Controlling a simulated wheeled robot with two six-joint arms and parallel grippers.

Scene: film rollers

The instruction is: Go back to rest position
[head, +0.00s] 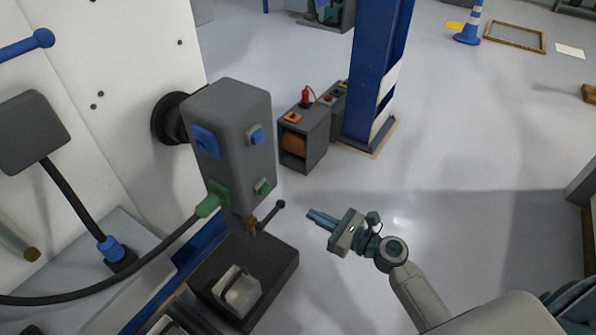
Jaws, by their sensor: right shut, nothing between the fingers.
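My right gripper (322,219) is in the middle of the head view, at the end of my arm that comes in from the lower right. Its fingers are together, with nothing between them, and point left toward a grey machine box. It hangs in free air and appears apart from the machine. My left gripper is not in view.
The grey machine box (232,135) has blue and green buttons and a small lever (268,216). A dark base (264,268) sits below it. Behind stand a grey cabinet (305,138) and a blue column (378,70). Open floor (470,220) lies to the right.

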